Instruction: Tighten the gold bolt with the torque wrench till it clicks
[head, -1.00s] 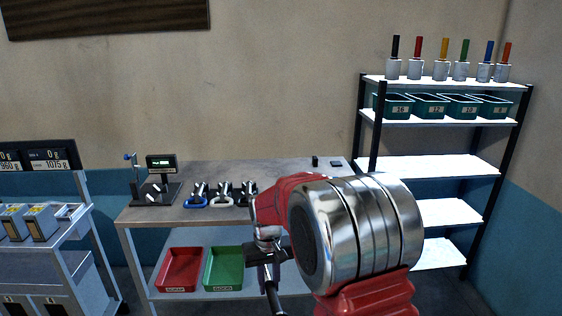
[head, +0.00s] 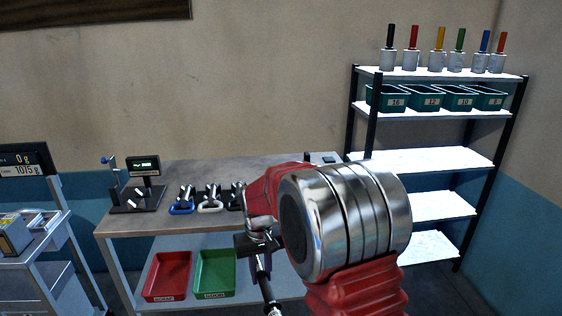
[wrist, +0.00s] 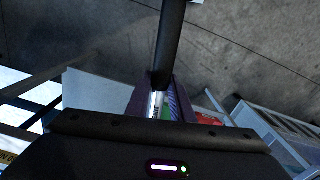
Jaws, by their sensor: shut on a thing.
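My gripper (head: 258,250) is shut on a dark, rod-like tool with a bright metal part, which looks like the torque wrench (head: 269,292). The tool hangs down in front of the bench in the head view. In the wrist view, its black grip (wrist: 172,42) runs up from between the jaws (wrist: 160,98), with a bright metal part (wrist: 156,103) between them. I cannot make out the gold bolt in either view. My arm hides part of the bench's right side.
A bench (head: 115,222) carries a small display stand (head: 142,168) and several clamp-like holders (head: 182,200). Red (head: 167,277) and green (head: 214,273) trays sit on its lower shelf. A rack (head: 423,160) with teal bins stands right; a scale cart (head: 35,250) stands left.

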